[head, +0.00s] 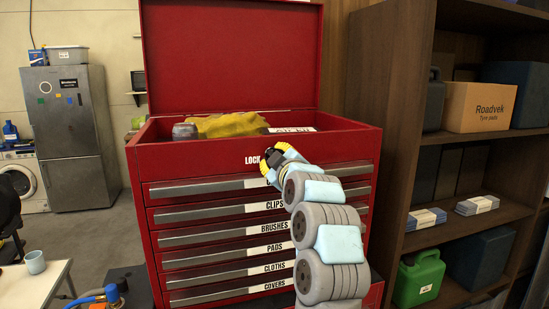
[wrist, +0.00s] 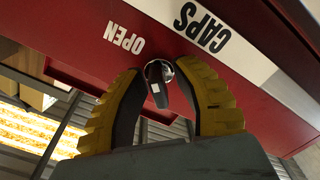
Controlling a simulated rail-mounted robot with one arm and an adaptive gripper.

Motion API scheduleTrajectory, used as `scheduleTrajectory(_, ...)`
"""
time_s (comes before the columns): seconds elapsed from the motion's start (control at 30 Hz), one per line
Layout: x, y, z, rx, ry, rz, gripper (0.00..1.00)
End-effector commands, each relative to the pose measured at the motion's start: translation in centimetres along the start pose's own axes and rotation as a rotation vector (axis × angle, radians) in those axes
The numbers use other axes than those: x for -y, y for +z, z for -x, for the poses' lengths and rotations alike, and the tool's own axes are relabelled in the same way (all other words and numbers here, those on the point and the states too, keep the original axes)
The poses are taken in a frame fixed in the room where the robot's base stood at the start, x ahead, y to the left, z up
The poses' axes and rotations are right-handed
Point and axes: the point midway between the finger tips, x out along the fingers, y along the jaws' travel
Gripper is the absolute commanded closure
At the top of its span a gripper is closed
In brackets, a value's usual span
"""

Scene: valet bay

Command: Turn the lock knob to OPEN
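The red tool chest (head: 141,165) stands in the middle of the head view with its lid up. My gripper (head: 269,161) is at its upper front, just right of the LOCK label (head: 252,160), and hides the knob there. In the wrist view the lock knob (wrist: 158,80), a dark lever with a light mark in a silver ring, lies between the fingertips of my gripper (wrist: 160,72). The two yellow-backed fingers stand apart, with gaps visible beside the lever. Contact with the ring is unclear. The OPEN label (wrist: 123,38) is beside the knob.
Several labelled drawers lie below; the CAPS label (wrist: 201,28) is close to the knob. A yellow cloth (head: 228,124) lies in the open top. A wooden shelf unit (head: 392,130) with boxes stands close on the right. A white table (head: 30,285) with a mug (head: 35,262) is at lower left.

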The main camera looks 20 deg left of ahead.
Motion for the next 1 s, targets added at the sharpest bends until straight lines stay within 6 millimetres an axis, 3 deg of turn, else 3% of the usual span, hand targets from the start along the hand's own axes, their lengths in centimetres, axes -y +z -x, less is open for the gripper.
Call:
scheduleTrajectory(0.47,-0.2,-0.1,0.6,-0.003,0.003,0.001,0.61)
scheduleTrajectory(1.0,-0.2,-0.1,6.8,-0.004,0.006,0.003,0.61)
